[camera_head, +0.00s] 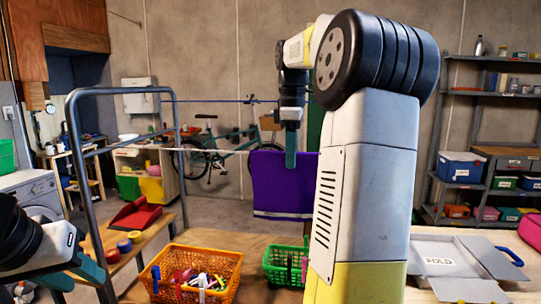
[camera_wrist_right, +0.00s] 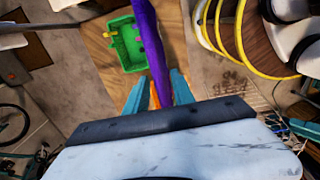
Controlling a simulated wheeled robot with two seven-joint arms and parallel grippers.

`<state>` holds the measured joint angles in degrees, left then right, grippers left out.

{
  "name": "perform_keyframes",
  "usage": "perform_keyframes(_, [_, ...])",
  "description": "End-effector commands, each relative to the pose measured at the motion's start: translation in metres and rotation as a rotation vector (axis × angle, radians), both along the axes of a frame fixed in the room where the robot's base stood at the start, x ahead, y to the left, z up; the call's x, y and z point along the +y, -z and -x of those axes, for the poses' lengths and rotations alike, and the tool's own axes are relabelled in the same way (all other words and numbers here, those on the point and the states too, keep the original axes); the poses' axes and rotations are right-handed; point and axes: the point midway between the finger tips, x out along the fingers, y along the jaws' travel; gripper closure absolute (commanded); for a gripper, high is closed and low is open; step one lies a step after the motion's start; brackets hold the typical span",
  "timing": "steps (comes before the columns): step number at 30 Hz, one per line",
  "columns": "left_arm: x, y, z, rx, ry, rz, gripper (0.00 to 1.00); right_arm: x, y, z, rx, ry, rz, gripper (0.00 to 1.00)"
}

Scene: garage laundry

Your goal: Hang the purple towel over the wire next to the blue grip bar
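The purple towel (camera_head: 285,184) hangs upright in the middle of the head view, with a pale stripe near its lower hem. Its flat top edge is level with the thin lower wire (camera_head: 215,150); whether it lies over the wire cannot be told. A dark bluish bar (camera_head: 225,101) runs higher up. My right gripper (camera_head: 291,160) points down at the towel's top. In the right wrist view the towel (camera_wrist_right: 148,35) passes edge-on between the teal fingers (camera_wrist_right: 160,85), which stand apart with a gap on one side. My left gripper (camera_head: 77,276) is low at left, fingers apart and empty.
A grey tube frame (camera_head: 72,130) stands at left. An orange basket (camera_head: 190,262) with pegs and a green basket (camera_head: 284,262) sit on the wooden table; the green one also shows in the right wrist view (camera_wrist_right: 125,45). My right arm hides the area right of the towel.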

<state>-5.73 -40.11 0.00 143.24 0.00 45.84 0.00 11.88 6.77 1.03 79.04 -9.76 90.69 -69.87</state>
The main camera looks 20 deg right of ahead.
Motion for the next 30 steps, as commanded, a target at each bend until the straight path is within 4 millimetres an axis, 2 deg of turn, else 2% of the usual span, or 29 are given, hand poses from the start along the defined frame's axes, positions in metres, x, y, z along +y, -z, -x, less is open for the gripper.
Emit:
perform_keyframes(1, [0.000, 0.000, 0.000, 0.000, 0.000, 0.000, 0.64, 0.000, 0.000, 0.000, 0.000, 0.000, 0.000, 0.72])
perform_keyframes(5, [0.000, 0.000, 0.000, 0.000, 0.000, 0.000, 0.64, 0.000, 0.000, 0.000, 0.000, 0.000, 0.000, 0.97])
perform_keyframes(6, [0.000, 0.000, 0.000, 0.000, 0.000, 0.000, 0.64, 0.000, 0.000, 0.000, 0.000, 0.000, 0.000, 1.00])
perform_keyframes(14, [0.000, 0.000, 0.000, 0.000, 0.000, 0.000, 0.64, 0.000, -0.003, -0.001, -0.001, 0.000, 0.001, 1.00])
perform_keyframes(30, [0.000, 0.000, 0.000, 0.000, 0.000, 0.000, 0.64, 0.000, -0.041, -0.001, -0.003, -0.001, 0.001, 1.00])
